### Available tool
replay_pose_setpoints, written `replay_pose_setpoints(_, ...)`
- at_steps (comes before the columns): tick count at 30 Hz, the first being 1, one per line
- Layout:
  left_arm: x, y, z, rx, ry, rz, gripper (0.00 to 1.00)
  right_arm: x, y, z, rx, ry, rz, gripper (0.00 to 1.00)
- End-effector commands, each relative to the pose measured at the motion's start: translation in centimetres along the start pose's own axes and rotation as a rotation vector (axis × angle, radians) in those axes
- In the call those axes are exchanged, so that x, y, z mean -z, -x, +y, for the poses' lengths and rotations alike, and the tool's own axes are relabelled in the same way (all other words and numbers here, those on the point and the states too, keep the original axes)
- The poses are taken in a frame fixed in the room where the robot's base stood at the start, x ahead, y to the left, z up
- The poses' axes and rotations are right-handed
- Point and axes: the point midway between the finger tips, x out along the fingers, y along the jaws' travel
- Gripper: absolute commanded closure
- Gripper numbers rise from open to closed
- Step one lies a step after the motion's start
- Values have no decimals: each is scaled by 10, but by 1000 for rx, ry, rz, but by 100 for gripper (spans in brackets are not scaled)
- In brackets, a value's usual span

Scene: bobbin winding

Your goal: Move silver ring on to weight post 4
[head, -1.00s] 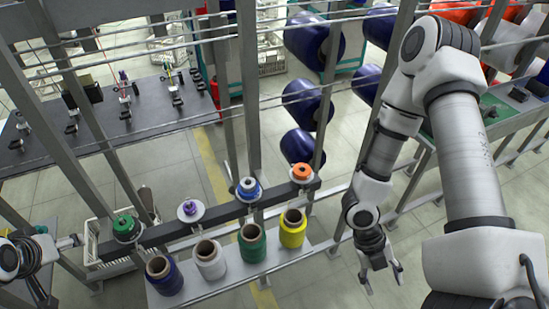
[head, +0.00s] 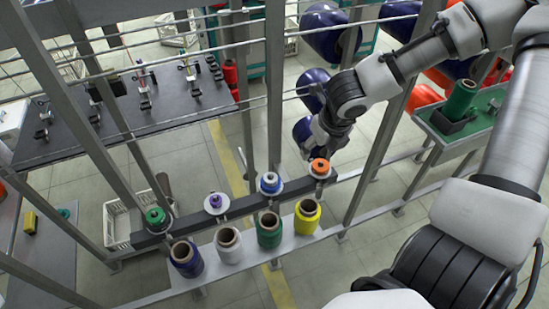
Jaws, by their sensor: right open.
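Four posts stand in a row on the dark rail (head: 245,207). The far-right post has an orange piece (head: 320,165) above a pale disc (head: 321,173). A blue-and-white piece (head: 270,182), a purple piece (head: 215,201) on a pale disc, and a green piece (head: 156,216) are on the others. No numbers are legible, and I cannot tell which pale disc is the silver ring. My right gripper (head: 316,150) is open, pointing down just above the orange piece. Whether it touches cannot be told. My left gripper is out of view.
Below the rail, a light shelf (head: 320,238) carries blue, white, green and yellow (head: 307,217) thread cones. Upright metal posts (head: 274,80) and thin horizontal bars cross the space. A green spool (head: 460,100) stands on a side table at right. A white crate (head: 118,222) is at left.

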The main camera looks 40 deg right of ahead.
Motion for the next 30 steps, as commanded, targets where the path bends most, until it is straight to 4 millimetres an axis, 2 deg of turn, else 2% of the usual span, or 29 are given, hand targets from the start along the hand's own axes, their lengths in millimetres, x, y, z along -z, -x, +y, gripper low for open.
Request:
replay_pose_setpoints(1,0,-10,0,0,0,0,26,1,-4,6,9,7,-2,38)
replay_pose_setpoints(5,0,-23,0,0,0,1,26,2,-5,26,9,6,-1,38)
replay_pose_setpoints(11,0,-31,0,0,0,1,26,1,-3,55,7,5,0,38)
replay_pose_setpoints(23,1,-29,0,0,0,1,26,0,1,112,6,5,0,38)
replay_pose_setpoints(30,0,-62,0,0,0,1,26,2,-39,114,0,-2,1,38)
